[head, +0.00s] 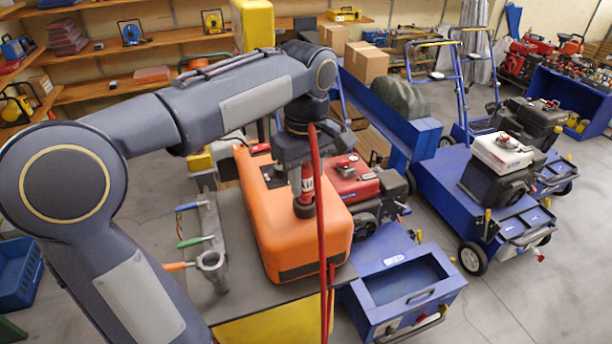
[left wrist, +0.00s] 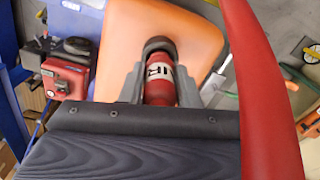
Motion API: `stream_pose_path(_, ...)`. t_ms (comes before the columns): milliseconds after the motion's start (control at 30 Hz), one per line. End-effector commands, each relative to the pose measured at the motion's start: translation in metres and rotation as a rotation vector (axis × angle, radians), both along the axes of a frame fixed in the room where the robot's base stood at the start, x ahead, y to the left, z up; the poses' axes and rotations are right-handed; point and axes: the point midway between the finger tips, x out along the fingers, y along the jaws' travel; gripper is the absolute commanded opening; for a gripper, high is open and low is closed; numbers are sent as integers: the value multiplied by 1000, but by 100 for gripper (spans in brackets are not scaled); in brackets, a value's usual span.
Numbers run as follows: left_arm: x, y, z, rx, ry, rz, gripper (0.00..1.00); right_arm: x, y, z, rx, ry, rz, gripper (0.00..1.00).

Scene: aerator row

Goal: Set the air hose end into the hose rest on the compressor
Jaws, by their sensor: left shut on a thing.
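My left gripper (head: 303,172) reaches down over the orange compressor housing (head: 262,222) and is shut on the red air hose end (head: 307,184). The hose end has a white label with black letters and also shows between the fingers in the left wrist view (left wrist: 159,86). A dark round collar (head: 304,208) is at its lower tip, against the orange in the picture. I cannot tell whether this collar is part of the hose end or the hose rest, nor whether it touches the housing. The red hose (head: 321,230) hangs down past the housing's front. My right gripper is out of view.
A grey rack with coloured handles and a ring (head: 210,262) stands left of the housing. A red engine (head: 352,178) and a blue open bin (head: 405,283) are to the right. A blue cart (head: 470,205) stands farther right, with clear floor in front.

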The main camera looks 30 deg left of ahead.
Motion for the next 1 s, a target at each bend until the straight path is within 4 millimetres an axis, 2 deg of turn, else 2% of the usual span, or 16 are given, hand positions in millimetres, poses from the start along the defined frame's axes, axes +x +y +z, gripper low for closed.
stream_pose_path(733, 0, 0, -20, 0, 0, 0, 5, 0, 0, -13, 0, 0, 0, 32)
stream_pose_path(767, 0, 0, -19, 0, 0, 0, 32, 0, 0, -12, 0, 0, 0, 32)
stream_pose_path(933, 0, 0, -19, 0, 0, 0, 54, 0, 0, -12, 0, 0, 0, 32)
stream_pose_path(1000, 0, 0, -18, 0, 0, 0, 55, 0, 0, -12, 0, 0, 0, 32)
